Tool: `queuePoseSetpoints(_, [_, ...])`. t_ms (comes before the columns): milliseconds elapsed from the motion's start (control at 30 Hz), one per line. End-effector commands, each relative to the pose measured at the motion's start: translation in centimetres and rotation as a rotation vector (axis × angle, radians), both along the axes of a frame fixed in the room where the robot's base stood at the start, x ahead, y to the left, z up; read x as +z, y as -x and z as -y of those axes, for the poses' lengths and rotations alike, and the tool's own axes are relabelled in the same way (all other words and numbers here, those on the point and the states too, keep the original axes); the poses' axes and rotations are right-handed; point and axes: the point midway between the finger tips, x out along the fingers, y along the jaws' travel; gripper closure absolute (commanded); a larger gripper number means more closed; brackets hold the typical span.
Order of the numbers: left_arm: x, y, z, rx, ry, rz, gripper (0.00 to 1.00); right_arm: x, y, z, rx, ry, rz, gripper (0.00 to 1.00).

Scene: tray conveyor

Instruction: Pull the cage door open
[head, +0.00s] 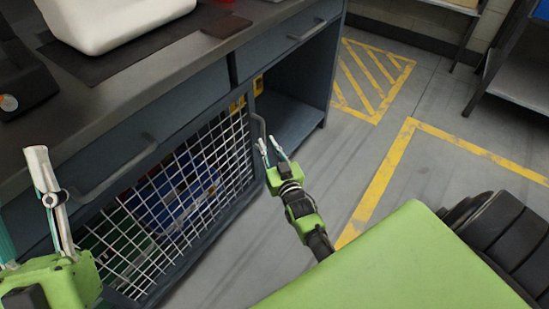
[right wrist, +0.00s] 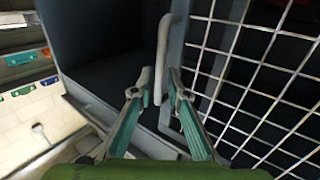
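The cage door (head: 205,172), a white wire mesh in a dark frame, stands at the front of the grey cabinet and looks closed. It also shows in the right wrist view (right wrist: 262,75). Its grey bar handle (head: 256,128) is upright on the door's right edge. In the right wrist view the handle (right wrist: 162,62) lies between the fingertips of my right gripper (right wrist: 160,80). That gripper (head: 271,150) is open, with its fingers apart; contact cannot be told. My left gripper (head: 28,205) is open and empty at the left, partly cut off by the frame.
Blue and green items (head: 185,200) lie behind the mesh. A drawer handle (head: 118,168) sticks out above the door. The worktop carries a white bin (head: 115,25). An open bay (head: 287,120) is right of the door. The marked floor (head: 400,165) to the right is clear.

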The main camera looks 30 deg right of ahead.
Motion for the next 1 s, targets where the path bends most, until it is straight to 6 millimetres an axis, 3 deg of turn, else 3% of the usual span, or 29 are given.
queuePoseSetpoints(200, [0.0,0.0,0.0,0.0,0.0,0.0,0.6,-0.1,4.5,-0.9,0.0,0.0,-0.002,0.85])
queuePoseSetpoints(400, [0.0,0.0,0.0,0.0,0.0,0.0,0.6,0.0,6.8,-1.3,0.0,0.0,-0.001,0.85])
queuePoseSetpoints(1000, [0.0,0.0,0.0,0.001,-0.001,0.0,0.6,0.0,7.2,-1.4,0.0,0.0,0.001,0.85])
